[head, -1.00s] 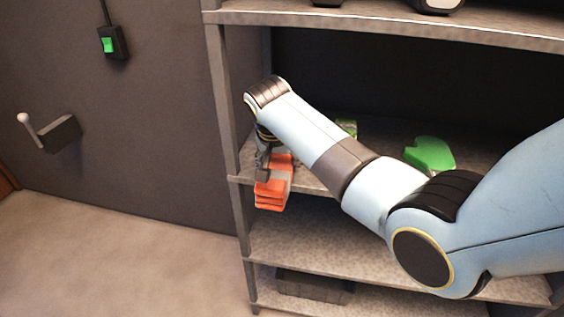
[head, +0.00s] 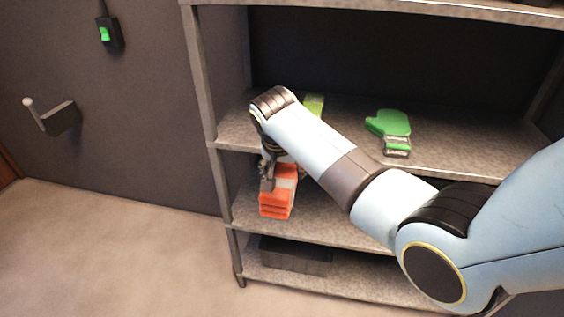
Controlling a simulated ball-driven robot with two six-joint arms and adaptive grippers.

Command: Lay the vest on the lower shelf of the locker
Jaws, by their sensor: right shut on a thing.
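The folded orange vest (head: 275,205) with a pale grey band hangs in my right gripper (head: 268,172), which is shut on it. Vest and gripper are at the left front of the locker (head: 212,130), in front of the gap between two shelves. The shelf (head: 325,218) just below has a bare grey top. I cannot tell whether the vest's underside touches it. My right arm hides part of the shelves. My left gripper is not in view.
A green glove-shaped item (head: 390,125) lies on the shelf above, with a yellow-green item (head: 314,104) left of it. A dark bin (head: 296,256) sits on the bottom shelf. A wall lever (head: 50,115) and a green switch (head: 104,34) are at left.

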